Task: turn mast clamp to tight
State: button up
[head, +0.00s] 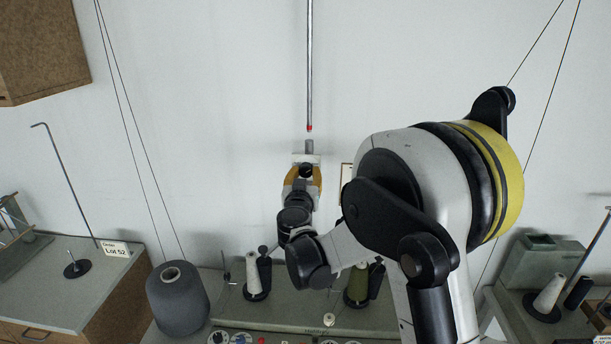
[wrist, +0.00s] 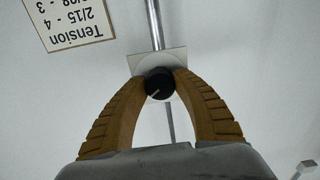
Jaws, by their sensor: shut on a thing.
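The mast clamp's round black knob (wrist: 159,82) is between my two tan fingertips in the wrist view. A short pale pointer line on its face points down and left. The knob sits in front of a white plate (wrist: 137,63) on the metal mast (wrist: 153,25). My gripper (wrist: 159,80) is shut on the knob. In the head view my gripper (head: 304,173) reaches up to the white plate (head: 306,158), at the foot of the tall mast (head: 309,65), which has a red band near its lower part. Any tight or loose marks on the plate are not readable.
A tension card (wrist: 65,20) hangs on the wall beside the mast. Below are a large grey thread cone (head: 178,298), smaller spools (head: 257,278) and a machine top (head: 280,312) with dials. A brown cabinet (head: 40,50) hangs upper left. Thin threads run along the wall.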

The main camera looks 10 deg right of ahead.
jog(key=n+b, duration=0.3)
jog(key=n, duration=0.3)
jog(key=shift+d+f+b, duration=0.1)
jog(key=shift+f+b, duration=0.05)
jog(key=shift+b, duration=0.25)
jog(key=n+b, duration=0.2)
jog(key=n, duration=0.3)
jog(key=n+b, duration=0.1)
jog(key=n, duration=0.2)
jog(key=n+b, duration=0.1)
jog(key=n, duration=0.2)
jog(key=shift+r+n, duration=0.2)
jog(key=shift+n, duration=0.2)
jog(key=n+b, duration=0.1)
jog(key=n, duration=0.4)
jog(key=shift+r, duration=0.1)
jog(key=shift+n, duration=0.3)
jog(key=o, duration=1.2)
